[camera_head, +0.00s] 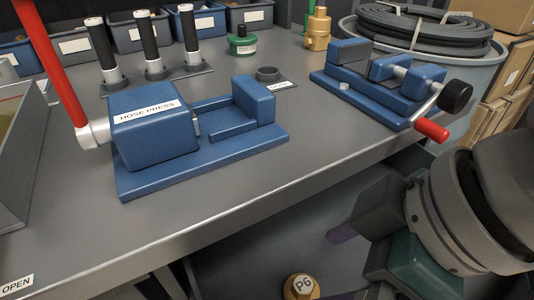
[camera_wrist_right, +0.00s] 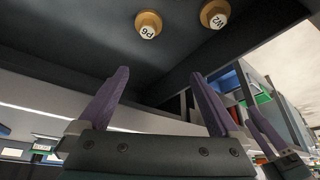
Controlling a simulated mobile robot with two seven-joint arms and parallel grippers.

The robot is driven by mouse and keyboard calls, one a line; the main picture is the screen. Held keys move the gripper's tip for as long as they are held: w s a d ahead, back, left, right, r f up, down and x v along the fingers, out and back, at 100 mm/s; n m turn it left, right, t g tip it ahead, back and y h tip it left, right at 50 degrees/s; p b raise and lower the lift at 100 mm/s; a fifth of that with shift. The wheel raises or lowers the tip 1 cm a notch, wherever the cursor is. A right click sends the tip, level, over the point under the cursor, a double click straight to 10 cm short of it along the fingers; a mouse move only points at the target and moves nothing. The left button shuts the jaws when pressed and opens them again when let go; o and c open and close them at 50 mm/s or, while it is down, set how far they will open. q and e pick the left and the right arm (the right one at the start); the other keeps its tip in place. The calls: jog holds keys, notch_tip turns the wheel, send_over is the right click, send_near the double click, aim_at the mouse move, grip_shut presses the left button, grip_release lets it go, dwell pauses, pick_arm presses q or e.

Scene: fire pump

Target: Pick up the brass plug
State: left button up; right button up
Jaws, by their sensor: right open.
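A brass plug marked P6 (camera_head: 300,287) shows at the bottom of the head view, below the bench. It also shows at the top of the right wrist view (camera_wrist_right: 148,27), with a brass plug marked W2 (camera_wrist_right: 214,14) to its right. My right gripper (camera_wrist_right: 160,90) is open, its purple fingers apart with nothing between them. The P6 plug lies beyond the fingertips, apart from them. In the head view the right gripper (camera_head: 342,235) is partly hidden by its own wrist.
The grey bench (camera_head: 240,215) carries a blue hose press (camera_head: 155,130) with a red lever and a blue vise (camera_head: 370,85). A brass fitting (camera_head: 318,28) stands at the back. A coiled hose (camera_head: 425,25) rests on a drum. The bench edge lies left of my right arm.

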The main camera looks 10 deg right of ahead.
jog(key=b, duration=0.2)
send_near(302, 284)
jog(key=f, duration=0.1)
jog(key=b+x, duration=0.1)
jog(key=x, duration=0.2)
jog(key=shift+a+f, duration=0.2)
jog(key=shift+f, duration=0.05)
jog(key=b+x, duration=0.3)
jog(key=x, duration=0.2)
jog(key=shift+w+a+f, duration=0.1)
jog(key=shift+w+f, duration=0.1)
jog(key=shift+w, duration=0.05)
pick_arm(q)
notch_tip(302, 284, down, 8)
jog(key=shift+d+f, duration=0.1)
pick_arm(e)
jog(key=shift+c, duration=0.3)
grip_shut()
